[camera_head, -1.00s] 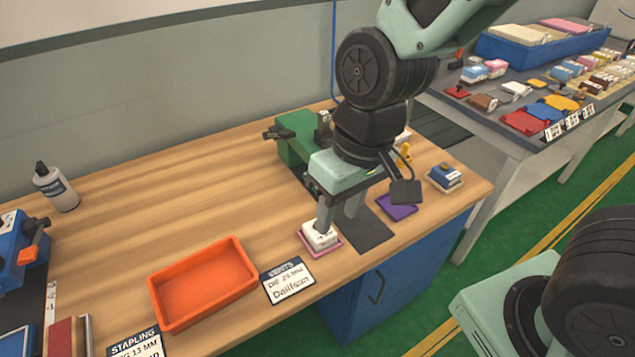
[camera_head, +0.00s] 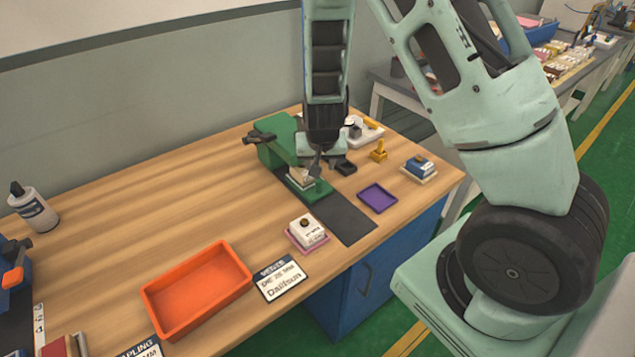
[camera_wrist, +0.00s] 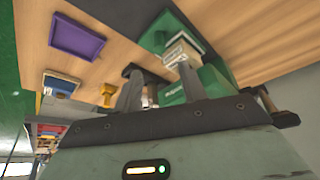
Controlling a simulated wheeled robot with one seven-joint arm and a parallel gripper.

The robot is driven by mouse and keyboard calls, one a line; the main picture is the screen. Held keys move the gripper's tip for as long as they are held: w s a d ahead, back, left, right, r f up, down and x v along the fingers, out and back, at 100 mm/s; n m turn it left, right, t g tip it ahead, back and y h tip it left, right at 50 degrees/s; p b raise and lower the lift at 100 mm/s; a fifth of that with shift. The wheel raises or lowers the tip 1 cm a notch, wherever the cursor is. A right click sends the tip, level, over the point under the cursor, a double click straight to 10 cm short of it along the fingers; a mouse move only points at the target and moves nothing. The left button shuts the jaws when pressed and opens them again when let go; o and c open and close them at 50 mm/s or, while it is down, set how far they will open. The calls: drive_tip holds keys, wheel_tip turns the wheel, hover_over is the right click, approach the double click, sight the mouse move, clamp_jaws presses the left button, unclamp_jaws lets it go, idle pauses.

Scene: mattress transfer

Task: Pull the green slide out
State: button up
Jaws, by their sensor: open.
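The green machine (camera_head: 272,142) stands at the back of the wooden table. Its green slide (camera_head: 317,193) sticks out at the front over a dark mat, with a small pale block (camera_head: 299,178) on it. The block and slide (camera_wrist: 158,17) also show in the wrist view. My gripper (camera_head: 313,166) points down at the machine's front, close to the block. In the wrist view my gripper (camera_wrist: 158,76) has its two fingers apart, with one finger beside the block. I cannot tell whether it touches. The arm hides part of the machine.
A white block (camera_head: 309,229) sits on a pink plate in front. A purple tray (camera_head: 378,198), a yellow stamp-like piece (camera_head: 378,150) and a blue-topped block (camera_head: 419,167) lie to the right. An orange tray (camera_head: 197,290) lies front left. The table's left middle is clear.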

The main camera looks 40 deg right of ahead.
sight(319, 181)
drive_tip(key=p+x, duration=0.1)
drive_tip(key=x, duration=0.9)
drive_tip(key=shift+f, duration=0.3)
drive_tip(key=shift+c, duration=0.2)
clamp_jaws()
